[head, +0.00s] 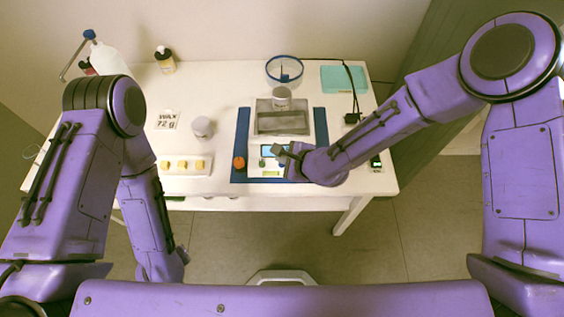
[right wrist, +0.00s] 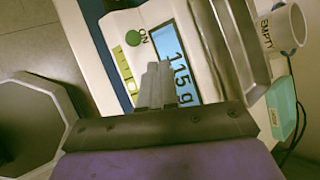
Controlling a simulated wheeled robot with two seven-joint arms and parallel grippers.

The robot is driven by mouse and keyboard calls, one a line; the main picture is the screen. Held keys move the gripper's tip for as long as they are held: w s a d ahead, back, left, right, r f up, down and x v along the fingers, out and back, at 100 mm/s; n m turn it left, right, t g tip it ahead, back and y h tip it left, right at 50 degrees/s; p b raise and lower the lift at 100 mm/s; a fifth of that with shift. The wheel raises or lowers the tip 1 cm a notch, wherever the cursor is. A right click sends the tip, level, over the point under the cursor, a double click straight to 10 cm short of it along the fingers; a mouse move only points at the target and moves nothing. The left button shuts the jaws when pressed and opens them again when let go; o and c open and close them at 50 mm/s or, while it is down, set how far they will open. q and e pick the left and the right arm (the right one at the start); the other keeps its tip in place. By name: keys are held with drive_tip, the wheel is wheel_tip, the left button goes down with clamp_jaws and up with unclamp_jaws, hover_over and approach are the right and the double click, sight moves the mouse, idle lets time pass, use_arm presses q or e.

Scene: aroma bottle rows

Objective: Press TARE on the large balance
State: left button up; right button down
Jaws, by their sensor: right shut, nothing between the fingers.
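The large balance (head: 256,160) stands on a blue mat at the table's front middle, with a steel pan (head: 282,122) behind its panel. In the right wrist view its blue display (right wrist: 172,62) reads 115 g, and a green ON button (right wrist: 133,38) shows beside it. No TARE label is readable; a yellow-green label (right wrist: 122,68) is partly hidden. My right gripper (head: 280,151) is shut and empty, over the front panel; its fingers also show in the right wrist view (right wrist: 155,85), in front of the display. Whether they touch the panel I cannot tell. My left gripper is not visible.
A white cup (head: 281,97) stands at the pan's back; it reads EMPTY in the right wrist view (right wrist: 283,27). An orange item (head: 239,162) is left of the panel. A clear round container (head: 284,70), teal box (head: 343,79), small cup (head: 202,127) and tray of yellow blocks (head: 184,165) surround it.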

drive_tip(key=shift+f, duration=0.1)
idle(0.3)
drive_tip(key=shift+f, duration=0.3)
drive_tip(key=shift+f+b, duration=0.4)
drive_tip(key=shift+b, duration=0.15)
idle(0.3)
drive_tip(key=shift+r, duration=0.1)
drive_tip(key=shift+r+p, duration=0.7)
drive_tip(key=shift+p, duration=0.1)
wheel_tip(320, 180, up, 5)
drive_tip(key=p, duration=0.4)
drive_tip(key=shift+r+p, duration=0.1)
drive_tip(key=shift+p, duration=0.3)
